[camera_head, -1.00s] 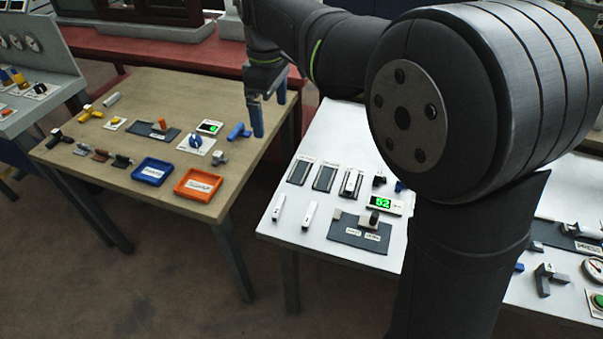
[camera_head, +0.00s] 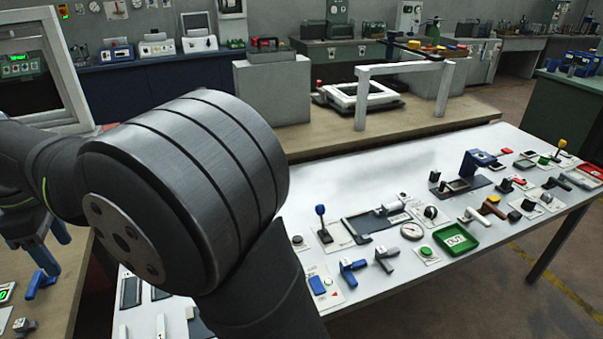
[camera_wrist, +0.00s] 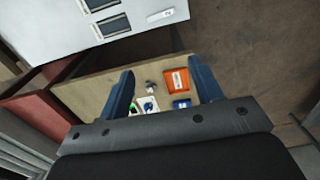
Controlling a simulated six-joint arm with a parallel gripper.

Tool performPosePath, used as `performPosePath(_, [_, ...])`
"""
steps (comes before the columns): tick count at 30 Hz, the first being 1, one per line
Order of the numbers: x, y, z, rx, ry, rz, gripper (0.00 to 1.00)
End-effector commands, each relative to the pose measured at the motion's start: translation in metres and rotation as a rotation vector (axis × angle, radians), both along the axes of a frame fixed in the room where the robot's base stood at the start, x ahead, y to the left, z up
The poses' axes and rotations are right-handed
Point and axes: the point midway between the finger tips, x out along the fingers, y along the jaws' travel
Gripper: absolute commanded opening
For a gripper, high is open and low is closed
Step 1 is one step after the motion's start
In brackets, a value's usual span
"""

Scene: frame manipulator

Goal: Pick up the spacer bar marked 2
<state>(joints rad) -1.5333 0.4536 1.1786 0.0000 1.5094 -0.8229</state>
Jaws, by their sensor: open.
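Two short white bars lie near the front edge of the white table, one (camera_head: 160,326) beside the other (camera_head: 123,331), partly cut off at the bottom of the head view. Their marks are too small to read there. The wrist view shows a white bar (camera_wrist: 161,15) with a small dark mark I cannot read surely, at the table's edge. My gripper (camera_head: 58,254) is open and empty at the far left of the head view. Its blue fingers also show in the wrist view (camera_wrist: 161,70), above the wooden table and away from the bars.
The white table (camera_head: 390,180) holds a green tray (camera_head: 456,239), a gauge (camera_head: 411,231) and several levers. Its back strip is clear. A grey frame (camera_head: 405,70) stands behind.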

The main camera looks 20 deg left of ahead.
Motion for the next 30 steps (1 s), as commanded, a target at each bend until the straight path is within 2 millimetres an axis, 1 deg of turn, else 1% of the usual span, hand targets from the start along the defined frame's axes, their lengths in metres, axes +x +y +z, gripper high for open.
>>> performPosePath(1, [0.0,0.0,0.0,0.0,0.0,0.0,0.49])
performPosePath(2, [0.0,0.0,0.0,0.0,0.0,0.0,0.43])
performPosePath(3, [0.0,0.0,0.0,0.0,0.0,0.0,0.4])
performPosePath(11, [0.0,0.0,-0.001,0.0,0.0,-0.007,0.4])
performPosePath(14, [0.0,0.0,-0.007,-0.001,0.0,-0.062,0.4])
performPosePath(17, [0.001,0.002,-0.02,-0.003,0.0,-0.196,0.4])
performPosePath(30, [0.005,0.0,-0.106,-0.003,-0.001,-1.113,0.4])
